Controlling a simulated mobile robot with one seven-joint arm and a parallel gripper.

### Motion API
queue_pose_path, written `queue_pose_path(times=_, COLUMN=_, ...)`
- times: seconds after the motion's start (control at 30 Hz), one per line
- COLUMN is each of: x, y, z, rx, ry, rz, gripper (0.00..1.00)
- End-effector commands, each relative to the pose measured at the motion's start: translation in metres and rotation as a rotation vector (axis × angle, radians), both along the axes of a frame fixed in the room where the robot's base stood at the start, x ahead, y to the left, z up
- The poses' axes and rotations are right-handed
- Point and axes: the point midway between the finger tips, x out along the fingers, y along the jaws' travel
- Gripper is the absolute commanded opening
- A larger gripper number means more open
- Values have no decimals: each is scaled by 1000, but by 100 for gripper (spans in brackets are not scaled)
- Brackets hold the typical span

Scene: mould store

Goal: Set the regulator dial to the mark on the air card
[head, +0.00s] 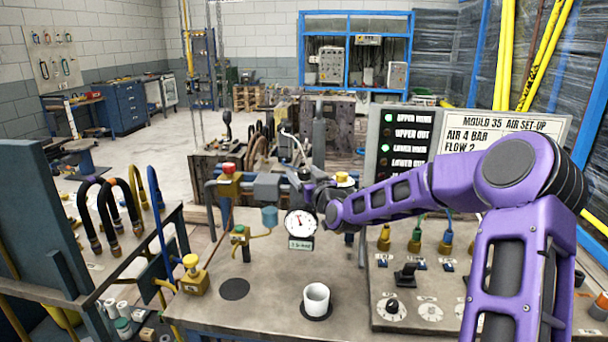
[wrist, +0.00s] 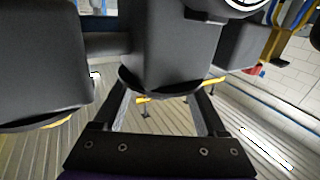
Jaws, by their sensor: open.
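The air card (head: 508,133) stands at the back right of the bench and reads "MOULD 35 AIR SET-UP", "AIR 4 BAR" and "FLOW 2"; my arm covers its lower part. The round white pressure gauge (head: 301,223) faces me at the bench's middle, with a small label below; its reading is too small to tell. My gripper (head: 314,194) is at the regulator, just behind and above the gauge. In the wrist view, my open gripper (wrist: 160,100) has its fingers either side of a dark round part, apparently the regulator dial (wrist: 155,75). I cannot tell whether they touch it.
A white cup (head: 316,300) stands on the bench in front of the gauge. A control box with knobs (head: 430,312) is at right. Yellow-based valves (head: 195,277) and pipes stand at left. An indicator panel (head: 403,140) is behind. Bare bench lies around the cup.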

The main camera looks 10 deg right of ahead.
Motion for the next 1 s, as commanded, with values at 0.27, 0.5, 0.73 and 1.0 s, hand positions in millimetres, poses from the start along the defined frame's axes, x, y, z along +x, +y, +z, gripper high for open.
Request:
queue_pose_path(times=0.27, x=0, y=0, z=0, rx=0, ry=-1, rz=-1, gripper=36)
queue_pose_path(times=0.5, x=0, y=0, z=0, rx=0, ry=-1, rz=0, gripper=0)
queue_pose_path(times=0.73, x=0, y=2, z=-3, rx=-2, ry=1, rz=-26, gripper=0)
queue_pose_path(times=1.0, x=0, y=4, z=-4, rx=-5, ry=-1, rz=-165, gripper=0)
